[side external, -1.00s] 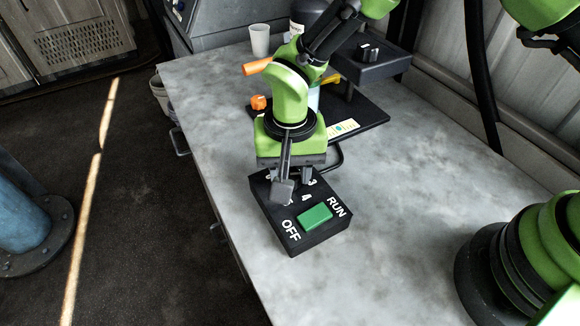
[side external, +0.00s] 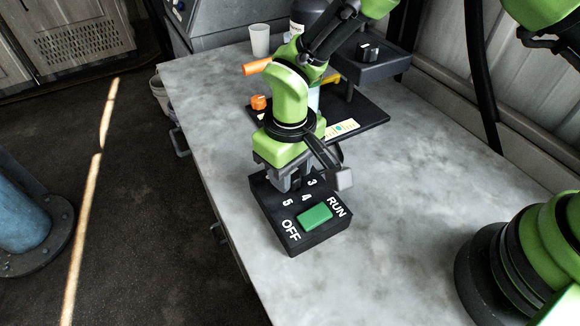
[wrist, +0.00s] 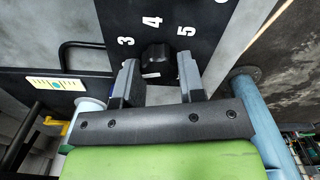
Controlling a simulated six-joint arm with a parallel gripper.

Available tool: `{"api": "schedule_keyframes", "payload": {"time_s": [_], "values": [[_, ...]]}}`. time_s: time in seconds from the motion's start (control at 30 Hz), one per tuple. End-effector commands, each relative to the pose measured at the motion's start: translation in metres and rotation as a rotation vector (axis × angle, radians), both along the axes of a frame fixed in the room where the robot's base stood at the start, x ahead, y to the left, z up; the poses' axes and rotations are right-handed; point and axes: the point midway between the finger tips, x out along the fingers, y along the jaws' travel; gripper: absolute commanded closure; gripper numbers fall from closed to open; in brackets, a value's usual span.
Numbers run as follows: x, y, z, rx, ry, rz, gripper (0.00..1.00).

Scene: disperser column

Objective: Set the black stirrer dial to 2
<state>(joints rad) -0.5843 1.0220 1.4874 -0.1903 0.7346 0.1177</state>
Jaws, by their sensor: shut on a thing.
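The black stirrer dial (wrist: 157,57) shows between my fingers in the wrist view. My gripper (wrist: 158,72) is shut on it; it also shows over the far end of the control box in the side view (side external: 291,184). The white numbers 3, 4 and 5 show around the dial's far side in the wrist view. A small pale mark shows on the dial's near side, but I cannot tell which number the dial points to. The black control box (side external: 297,246) has a green button (side external: 315,216) between OFF and RUN. In the side view the gripper hides the dial.
Behind my gripper stands the disperser on a black base plate (side external: 372,118), with an orange knob (side external: 258,102) and a grey arm (side external: 378,66). A white cup (side external: 260,40) stands at the back. The grey worktop (side external: 400,210) right of the box is clear.

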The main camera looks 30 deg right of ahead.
Motion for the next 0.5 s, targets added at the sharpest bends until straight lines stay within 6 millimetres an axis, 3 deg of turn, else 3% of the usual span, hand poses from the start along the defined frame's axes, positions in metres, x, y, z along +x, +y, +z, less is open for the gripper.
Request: {"api": "schedule_keyframes", "payload": {"time_s": [0.5], "values": [[0.0003, 0.0002, 0.0008, 0.0, -0.001, 0.158, 0.87]]}}
